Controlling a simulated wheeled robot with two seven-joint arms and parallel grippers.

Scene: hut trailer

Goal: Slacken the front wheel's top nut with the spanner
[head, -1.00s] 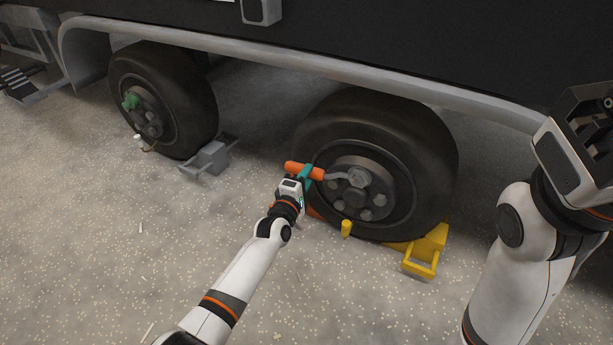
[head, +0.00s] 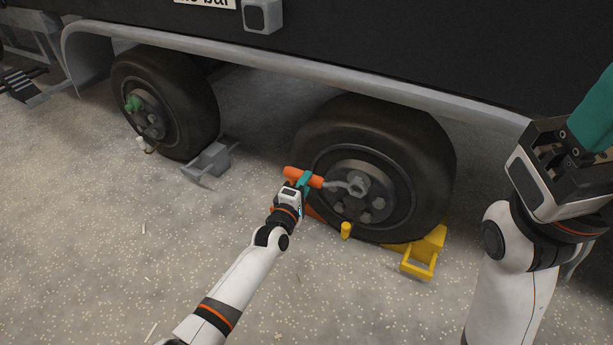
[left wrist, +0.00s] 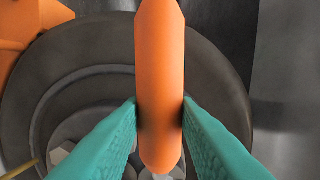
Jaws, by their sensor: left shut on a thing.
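The spanner has an orange handle (head: 303,177) and a grey bent shaft (head: 336,184). It reaches from the left to the top nut (head: 358,184) on the hub of the right-hand wheel (head: 432,165); its head overlaps the nut, and I cannot tell how well it is seated. My left gripper (head: 304,181) is shut on the handle. In the left wrist view the handle (left wrist: 160,75) stands between two teal fingers (left wrist: 160,115), with the wheel behind. My right gripper (head: 590,140) is raised at the right edge, partly cut off, with one teal finger showing.
A second wheel (head: 190,105) with a grey chock (head: 208,163) is at the left. The mudguard (head: 300,65) overhangs both wheels. The foreground floor is clear.

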